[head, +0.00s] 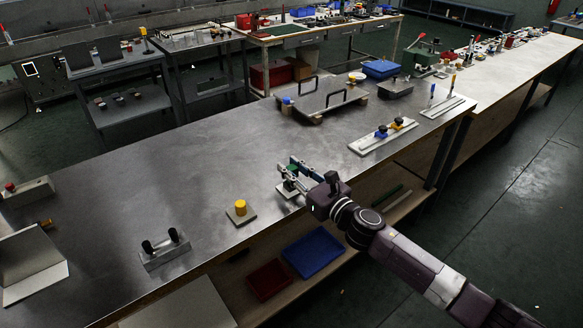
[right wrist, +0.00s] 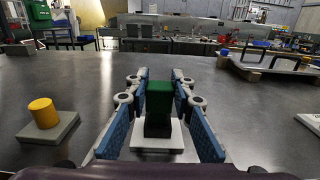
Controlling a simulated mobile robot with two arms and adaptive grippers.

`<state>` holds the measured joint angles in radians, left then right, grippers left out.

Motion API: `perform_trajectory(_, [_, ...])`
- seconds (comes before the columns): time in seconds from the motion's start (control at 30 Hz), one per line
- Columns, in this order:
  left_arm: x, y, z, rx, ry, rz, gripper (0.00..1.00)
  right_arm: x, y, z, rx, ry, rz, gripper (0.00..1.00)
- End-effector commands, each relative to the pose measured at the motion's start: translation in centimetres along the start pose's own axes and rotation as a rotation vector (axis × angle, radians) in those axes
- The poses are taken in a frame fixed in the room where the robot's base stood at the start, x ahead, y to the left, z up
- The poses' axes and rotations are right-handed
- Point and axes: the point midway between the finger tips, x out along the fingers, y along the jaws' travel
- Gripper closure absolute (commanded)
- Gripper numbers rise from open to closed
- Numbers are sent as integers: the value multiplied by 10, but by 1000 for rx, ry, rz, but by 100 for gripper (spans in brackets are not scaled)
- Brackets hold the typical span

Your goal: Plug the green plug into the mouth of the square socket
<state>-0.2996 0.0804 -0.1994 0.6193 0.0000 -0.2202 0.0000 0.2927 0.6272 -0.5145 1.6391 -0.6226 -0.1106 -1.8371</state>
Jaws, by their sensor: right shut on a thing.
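My right gripper (head: 294,176) is shut on the green plug (right wrist: 159,97), above the near part of the metal table. In the right wrist view its blue-padded fingers (right wrist: 158,112) stand on both sides of the plug, which is upright. Directly below the green part is a dark block (right wrist: 157,128) over a white square plate (right wrist: 170,142); these look like the square socket and its base. The mouth is hidden, so I cannot tell whether the plug is in it or just above it. My left gripper is not in view.
A yellow cylinder (head: 240,207) on a grey plate stands to the left of the gripper. A grey block with two black knobs (head: 165,249) is nearer. A plate with blue and yellow knobs (head: 383,136) lies to the right. The table's middle is bare.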

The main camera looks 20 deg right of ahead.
Motion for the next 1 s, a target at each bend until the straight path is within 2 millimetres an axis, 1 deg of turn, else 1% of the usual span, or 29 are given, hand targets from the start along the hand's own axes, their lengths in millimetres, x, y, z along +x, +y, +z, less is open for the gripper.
perform_trajectory(0.7, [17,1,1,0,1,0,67,0,0,-20,1,1,0,99])
perform_trajectory(0.73, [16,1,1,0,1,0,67,0,0,-18,1,1,0,75])
perform_trajectory(0.9, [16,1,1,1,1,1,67,0,0,-18,1,0,0,58])
perform_trajectory(1.0, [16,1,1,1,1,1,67,0,0,-18,1,0,0,58])
